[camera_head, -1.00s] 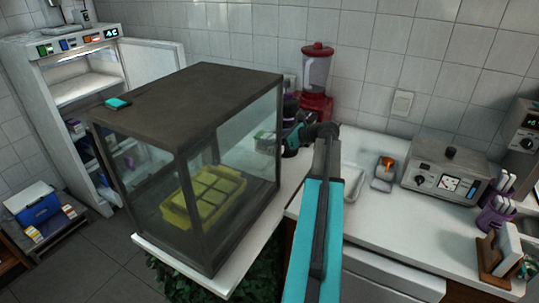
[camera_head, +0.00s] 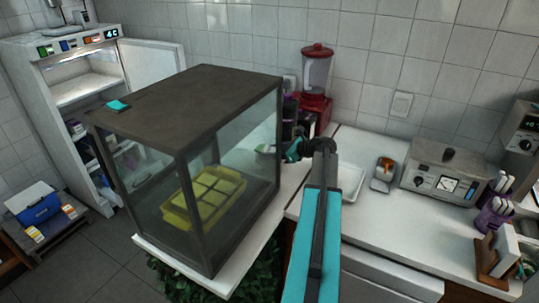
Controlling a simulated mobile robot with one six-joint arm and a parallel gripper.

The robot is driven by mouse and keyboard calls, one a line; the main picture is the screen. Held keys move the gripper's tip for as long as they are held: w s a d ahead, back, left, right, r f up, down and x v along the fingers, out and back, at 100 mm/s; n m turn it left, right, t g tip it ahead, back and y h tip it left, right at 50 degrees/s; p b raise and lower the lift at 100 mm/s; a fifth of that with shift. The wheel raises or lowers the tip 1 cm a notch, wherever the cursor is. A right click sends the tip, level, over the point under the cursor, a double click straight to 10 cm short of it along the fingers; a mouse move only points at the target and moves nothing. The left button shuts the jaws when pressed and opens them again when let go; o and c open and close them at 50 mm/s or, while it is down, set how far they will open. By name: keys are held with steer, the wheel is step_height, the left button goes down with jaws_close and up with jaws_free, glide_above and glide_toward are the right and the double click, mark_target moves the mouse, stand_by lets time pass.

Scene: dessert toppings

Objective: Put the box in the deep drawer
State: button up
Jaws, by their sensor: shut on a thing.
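My gripper (camera_head: 280,150) is at the far right side of the glass display case, partly hidden behind its frame and seen through the glass. It is shut on a small pale and green thing (camera_head: 264,149), which may be the box; its shape is too small and blurred to tell. My arm reaches up to it from the bottom of the picture. A white front (camera_head: 390,275) shows below the counter at the bottom right; I cannot tell whether it is the deep drawer. No open drawer is in view.
The display case (camera_head: 190,92) holds a yellow tray (camera_head: 165,207) with several blocks. A red blender (camera_head: 316,85) stands behind my arm. A white tray (camera_head: 350,181), a grey appliance (camera_head: 445,178) and a purple utensil cup (camera_head: 492,216) stand on the right counter. An open fridge (camera_head: 85,90) stands left.

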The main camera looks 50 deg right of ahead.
steer(key=shift+f, duration=0.7)
steer(key=shift+f, duration=0.1)
steer(key=o, duration=1.3)
steer(key=shift+c, duration=0.2)
steer(key=b+v, duration=0.2)
steer(key=v, duration=1)
